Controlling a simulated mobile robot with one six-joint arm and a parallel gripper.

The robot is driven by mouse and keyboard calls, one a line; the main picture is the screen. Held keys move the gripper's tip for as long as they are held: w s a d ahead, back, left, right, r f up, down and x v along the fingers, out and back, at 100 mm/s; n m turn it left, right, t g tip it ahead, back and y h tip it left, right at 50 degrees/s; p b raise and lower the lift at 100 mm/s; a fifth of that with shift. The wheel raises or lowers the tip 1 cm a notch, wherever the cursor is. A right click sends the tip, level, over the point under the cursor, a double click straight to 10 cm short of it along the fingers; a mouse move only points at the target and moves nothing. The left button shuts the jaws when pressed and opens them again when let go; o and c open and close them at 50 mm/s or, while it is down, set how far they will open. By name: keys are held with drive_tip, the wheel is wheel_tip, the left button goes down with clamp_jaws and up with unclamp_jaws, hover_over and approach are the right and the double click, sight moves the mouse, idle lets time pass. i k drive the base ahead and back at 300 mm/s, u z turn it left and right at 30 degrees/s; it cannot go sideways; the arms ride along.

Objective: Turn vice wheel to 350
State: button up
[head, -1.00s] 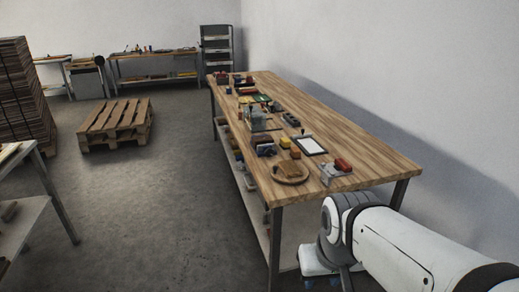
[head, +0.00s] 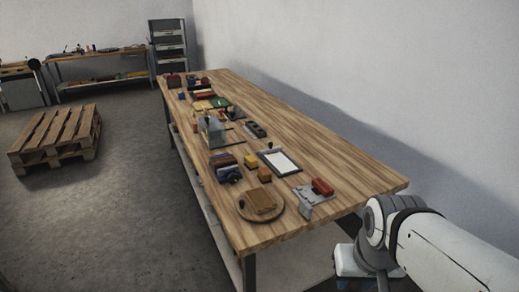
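I cannot make out a vice wheel for certain. A dark round disc (head: 34,64) stands upright at the side of a cabinet (head: 20,90) at the far left; it is too small to tell whether it is the wheel, and no scale is readable. A grey metal piece with a red block (head: 322,187) on it sits at the near right of the long wooden workbench (head: 330,155). My white arm reaches in at the lower right, beside the bench's near end. My gripper is not in view.
The bench carries a round board (head: 245,210), a framed white sheet (head: 280,161), a grey upright fixture (head: 213,130) and several small blocks. A wooden pallet (head: 55,138) lies on the floor at left. Open floor (head: 110,225) separates it from the bench.

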sight(232, 177)
drive_tip(key=u, duration=0.2)
drive_tip(key=i, duration=1.15)
drive_tip(key=u, duration=0.85)
